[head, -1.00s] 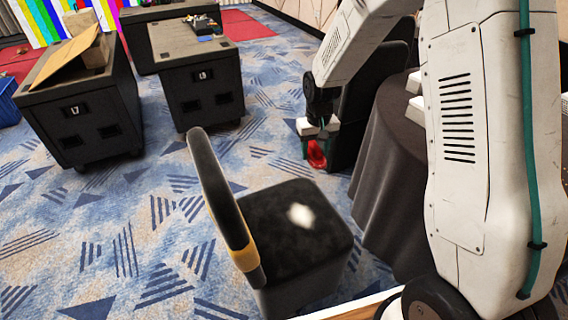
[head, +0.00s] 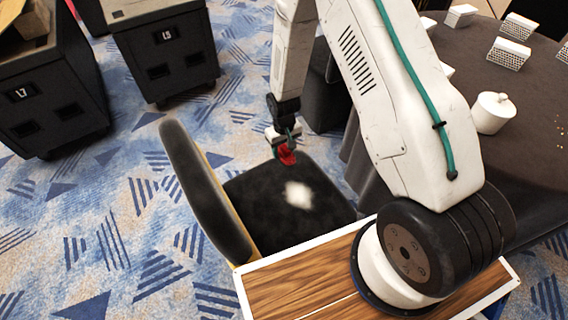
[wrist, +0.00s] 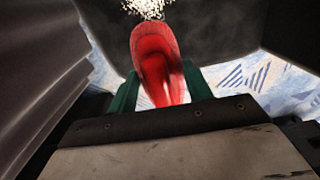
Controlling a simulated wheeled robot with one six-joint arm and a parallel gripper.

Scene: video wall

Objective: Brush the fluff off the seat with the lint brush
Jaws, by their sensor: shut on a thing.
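A dark chair with a black seat (head: 250,203) stands in front of me, its backrest on the left. A white patch of fluff (head: 298,195) lies near the middle of the seat; it also shows at the top of the wrist view (wrist: 148,8). My gripper (head: 287,146) is shut on the red lint brush (head: 287,156), over the far edge of the seat. In the wrist view the red brush (wrist: 157,62) sits between the green fingers and points toward the fluff. The brush appears apart from the fluff; its underside is hidden.
A round table with a dark cloth (head: 525,150) stands close on the right, bearing a white lidded pot (head: 492,112) and several small white boxes (head: 508,52). Dark cases labelled L7 (head: 45,100) and L5 (head: 165,50) stand at the back left. Carpet left of the chair is clear.

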